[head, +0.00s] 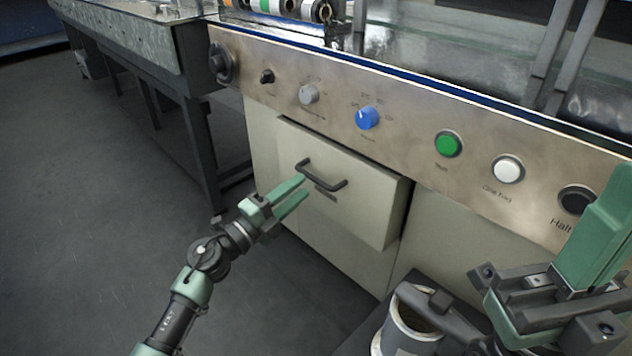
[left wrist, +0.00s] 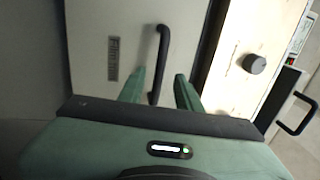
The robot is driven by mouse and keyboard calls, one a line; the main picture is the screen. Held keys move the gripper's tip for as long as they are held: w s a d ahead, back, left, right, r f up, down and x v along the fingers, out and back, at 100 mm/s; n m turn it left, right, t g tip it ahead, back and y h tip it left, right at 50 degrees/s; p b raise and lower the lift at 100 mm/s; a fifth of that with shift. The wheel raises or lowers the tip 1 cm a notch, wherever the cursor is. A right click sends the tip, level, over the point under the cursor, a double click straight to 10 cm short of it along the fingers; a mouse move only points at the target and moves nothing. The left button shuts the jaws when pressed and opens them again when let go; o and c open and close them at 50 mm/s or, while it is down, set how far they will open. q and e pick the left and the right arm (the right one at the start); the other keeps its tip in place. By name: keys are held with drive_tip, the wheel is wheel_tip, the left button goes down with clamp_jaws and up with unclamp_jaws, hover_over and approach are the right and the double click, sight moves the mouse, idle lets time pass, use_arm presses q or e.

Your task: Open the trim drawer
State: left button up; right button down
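The trim drawer (head: 350,205) is a beige front below the control panel, standing a little proud of the cabinet with its right side showing. Its dark bar handle (head: 322,180) is near the top of the front. My left gripper (head: 298,193) is open at the handle, its green fingertips near the handle's left part. In the left wrist view, the handle (left wrist: 160,62) reaches down between the two open fingers (left wrist: 158,88), with gaps visible; contact cannot be told.
The control panel (head: 310,75) above the drawer carries knobs, a blue dial (head: 368,117), a green button (head: 448,144) and a white button (head: 508,169). A white cylindrical container (head: 405,335) stands at the bottom, right of the drawer. The floor (head: 100,200) at left is clear.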

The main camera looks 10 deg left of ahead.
sight(311, 179)
use_arm(q)
drive_tip(key=b+x, duration=0.1)
drive_tip(key=x, duration=0.4)
drive_tip(key=shift+w+d, duration=0.1)
clamp_jaws()
drive_tip(key=shift+f, duration=0.1)
idle(1.2)
